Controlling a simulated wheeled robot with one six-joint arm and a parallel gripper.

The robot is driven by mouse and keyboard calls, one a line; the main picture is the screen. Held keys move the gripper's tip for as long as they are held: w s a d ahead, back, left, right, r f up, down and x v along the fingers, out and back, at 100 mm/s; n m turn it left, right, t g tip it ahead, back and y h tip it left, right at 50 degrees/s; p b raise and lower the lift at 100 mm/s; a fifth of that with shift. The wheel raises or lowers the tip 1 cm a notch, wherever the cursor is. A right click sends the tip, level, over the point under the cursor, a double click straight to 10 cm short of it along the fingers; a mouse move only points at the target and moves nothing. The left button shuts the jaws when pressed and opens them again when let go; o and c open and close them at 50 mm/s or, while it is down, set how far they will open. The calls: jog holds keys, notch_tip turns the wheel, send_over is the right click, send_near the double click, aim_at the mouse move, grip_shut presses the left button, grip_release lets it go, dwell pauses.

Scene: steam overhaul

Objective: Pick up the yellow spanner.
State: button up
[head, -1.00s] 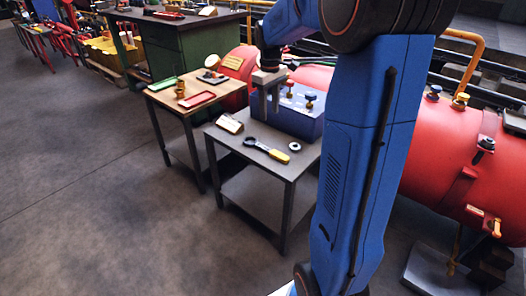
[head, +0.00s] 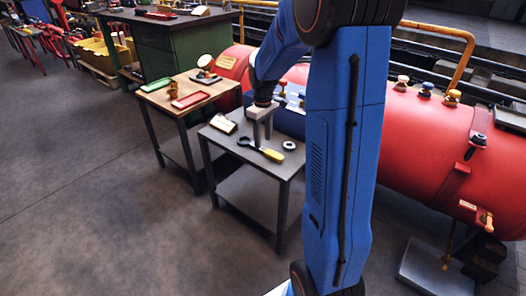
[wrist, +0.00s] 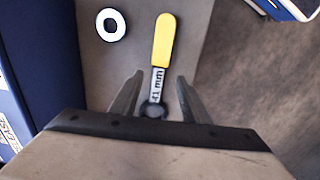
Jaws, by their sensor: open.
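The yellow spanner (head: 271,155) lies flat on the small grey table (head: 230,152). It has a yellow handle and a dark ring head. In the wrist view the spanner (wrist: 164,45) points away from me, with its marked shank between the finger lines and its ring head nearest my gripper's body. My gripper (head: 262,142) is open and empty, pointing down over the spanner. In the wrist view my gripper (wrist: 160,79) has one finger on each side of the shank. I cannot tell the exact height of the fingertips above the table.
A pale ring (head: 289,146) lies right of the spanner; it also shows in the wrist view (wrist: 111,25). A small sign (head: 223,124) stands at the table's left. A blue box (head: 290,122) stands behind. A wooden table (head: 160,97) with trays is at left.

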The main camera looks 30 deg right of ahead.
aim_at(263, 149)
notch_tip(263, 149, down, 4)
jog(key=shift+w+f, duration=0.1)
jog(key=shift+f, duration=0.05)
grip_shut()
dwell(1.5)
